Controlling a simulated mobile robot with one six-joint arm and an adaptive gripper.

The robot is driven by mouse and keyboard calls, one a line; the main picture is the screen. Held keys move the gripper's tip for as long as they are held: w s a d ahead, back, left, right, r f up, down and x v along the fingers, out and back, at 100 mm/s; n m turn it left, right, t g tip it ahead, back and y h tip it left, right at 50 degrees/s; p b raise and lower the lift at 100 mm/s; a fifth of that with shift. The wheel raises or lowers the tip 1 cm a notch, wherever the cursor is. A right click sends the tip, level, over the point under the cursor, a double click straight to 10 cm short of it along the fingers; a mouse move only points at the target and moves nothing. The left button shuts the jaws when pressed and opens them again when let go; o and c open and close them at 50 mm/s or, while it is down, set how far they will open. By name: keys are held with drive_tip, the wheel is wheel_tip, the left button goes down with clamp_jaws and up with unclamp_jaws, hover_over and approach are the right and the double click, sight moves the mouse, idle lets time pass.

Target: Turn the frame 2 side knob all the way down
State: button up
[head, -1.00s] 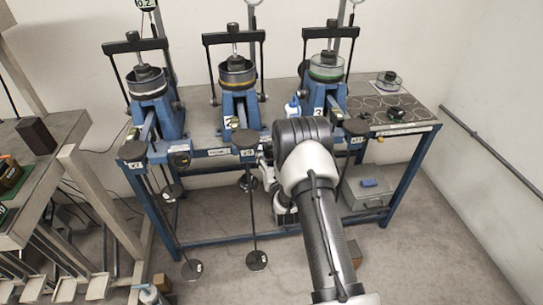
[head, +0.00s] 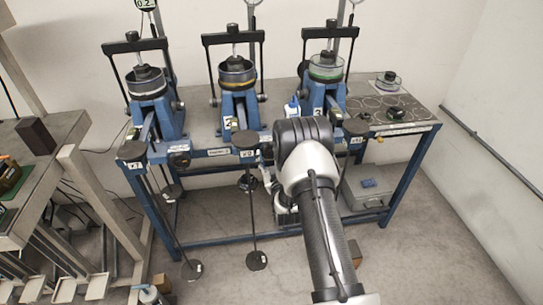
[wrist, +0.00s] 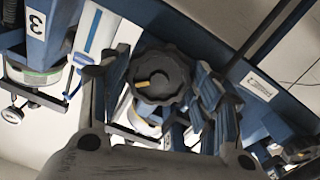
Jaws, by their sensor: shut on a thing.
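Frame 2 (head: 238,104) is the middle blue lever frame, with a yellow-ringed cup, in the head view. In the wrist view, a black scalloped knob (wrist: 160,74) with a yellow mark sits between my fingers. My gripper (wrist: 163,88) is shut on this knob, with one finger on each side. In the head view my own arm hides the knob and the fingers. The yellow mark lies left of the knob's centre in the wrist view.
Frame 1 (head: 153,108) is on the left. Hanging weights (head: 256,260) are below the bench.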

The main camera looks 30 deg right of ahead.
drive_tip(key=n, duration=0.6)
drive_tip(key=shift+d, duration=0.1)
drive_tip(key=n, duration=0.6)
drive_tip(key=shift+s+r+n, duration=0.1)
drive_tip(key=shift+r+n, duration=0.05)
drive_tip(key=shift+n, duration=0.25)
drive_tip(key=n, duration=0.6)
drive_tip(key=shift+r, duration=0.1)
drive_tip(key=n, duration=0.6)
drive_tip(key=shift+r, duration=0.1)
drive_tip(key=o, duration=1.1)
drive_tip(key=shift+c, duration=0.2)
